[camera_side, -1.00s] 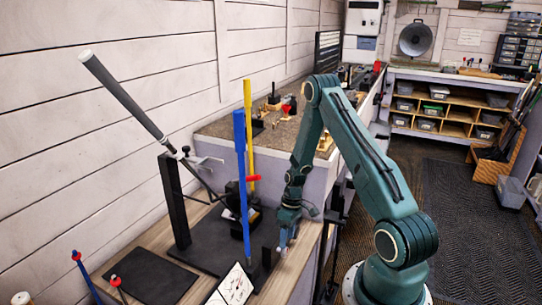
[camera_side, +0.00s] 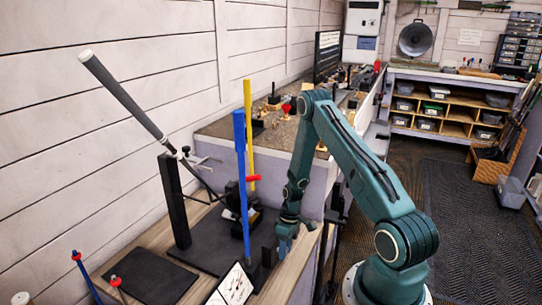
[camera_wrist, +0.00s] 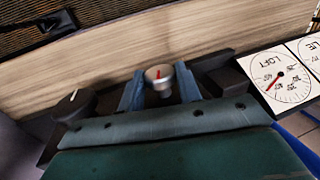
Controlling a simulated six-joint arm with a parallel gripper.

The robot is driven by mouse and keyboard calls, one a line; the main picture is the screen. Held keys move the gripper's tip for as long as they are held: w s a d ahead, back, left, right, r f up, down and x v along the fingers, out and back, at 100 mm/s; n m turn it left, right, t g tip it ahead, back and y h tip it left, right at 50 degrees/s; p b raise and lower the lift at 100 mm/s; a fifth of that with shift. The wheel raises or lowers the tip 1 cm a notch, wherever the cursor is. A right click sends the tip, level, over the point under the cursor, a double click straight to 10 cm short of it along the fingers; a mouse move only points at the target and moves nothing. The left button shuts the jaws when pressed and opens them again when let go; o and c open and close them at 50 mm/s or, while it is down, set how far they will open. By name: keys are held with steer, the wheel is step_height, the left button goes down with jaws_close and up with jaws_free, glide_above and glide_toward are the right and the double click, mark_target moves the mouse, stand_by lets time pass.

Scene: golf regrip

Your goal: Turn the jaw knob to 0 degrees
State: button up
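A small silver knob (camera_wrist: 159,77) with a red pointer mark stands between the two blue fingers of my gripper (camera_wrist: 160,88) in the wrist view. The red mark points roughly up in that picture. The fingers are spread on either side of the knob, with narrow gaps; I see no clear contact. A dark knob (camera_wrist: 72,104) with a white mark sits to the left. I see no label naming either as the jaw knob. In the side view my gripper (camera_side: 285,240) is low at the bench's front edge, and the knob there is hidden.
A LOFT dial card (camera_wrist: 278,77) is right of the knob in the wrist view, beside a second dial card. In the side view, a tilted grey-gripped club (camera_side: 125,95) and upright blue (camera_side: 241,185) and yellow (camera_side: 249,130) rods stand left of my arm.

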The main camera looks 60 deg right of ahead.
steer(key=shift+c, duration=1.3)
steer(key=shift+a+h, duration=0.25)
steer(key=shift+h, duration=1.25)
steer(key=o, duration=0.9)
steer(key=shift+o, duration=0.2)
steer(key=shift+r, duration=0.15)
